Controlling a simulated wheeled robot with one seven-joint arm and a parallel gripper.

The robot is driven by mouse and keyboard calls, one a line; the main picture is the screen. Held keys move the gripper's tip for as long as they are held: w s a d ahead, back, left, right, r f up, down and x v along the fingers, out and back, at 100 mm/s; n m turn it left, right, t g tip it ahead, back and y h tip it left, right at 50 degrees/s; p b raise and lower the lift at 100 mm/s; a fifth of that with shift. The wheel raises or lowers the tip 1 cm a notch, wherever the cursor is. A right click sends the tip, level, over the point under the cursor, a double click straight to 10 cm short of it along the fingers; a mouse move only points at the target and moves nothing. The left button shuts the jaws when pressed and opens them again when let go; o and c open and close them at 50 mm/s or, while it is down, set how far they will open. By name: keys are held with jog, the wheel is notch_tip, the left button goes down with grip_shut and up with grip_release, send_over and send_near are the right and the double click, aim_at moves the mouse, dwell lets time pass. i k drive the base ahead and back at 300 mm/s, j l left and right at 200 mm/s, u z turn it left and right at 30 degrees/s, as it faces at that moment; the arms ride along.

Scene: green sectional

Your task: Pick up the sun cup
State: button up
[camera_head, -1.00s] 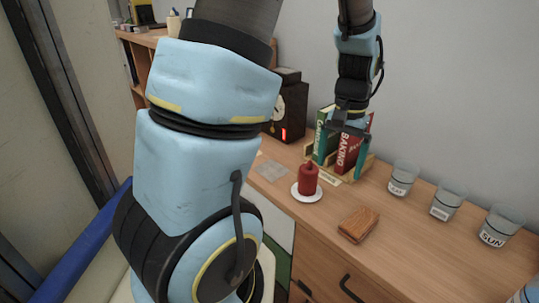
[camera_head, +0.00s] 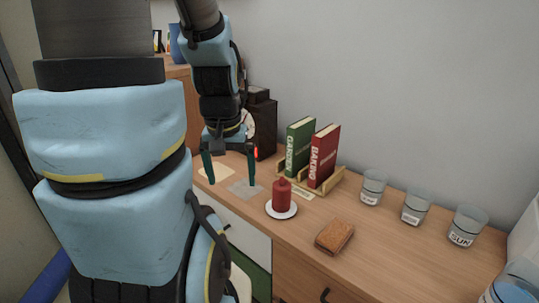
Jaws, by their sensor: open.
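The sun cup (camera_head: 466,226) is a clear glass labelled SUN, standing upright on the wooden counter at the right. It is the rightmost of a row of three similar cups near the wall. My gripper (camera_head: 230,182) hangs pointing down over the left part of the counter, far to the left of the sun cup. Its two dark fingers are spread apart with nothing between them.
Two labelled cups (camera_head: 373,187) (camera_head: 416,207) stand left of the sun cup. A red candle (camera_head: 281,195) on a white saucer, a brown wallet-like block (camera_head: 334,237) and books (camera_head: 323,157) in a holder lie between. Another glass (camera_head: 512,287) is cut off at bottom right.

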aim_at(468, 221)
jog(key=k+l+u, duration=0.35)
jog(key=k+l, duration=0.15)
jog(key=k+l+u, duration=0.35)
jog(key=k+l, duration=0.15)
jog(key=k+l+u, duration=0.4)
jog(key=k, duration=0.2)
jog(key=j, duration=0.1)
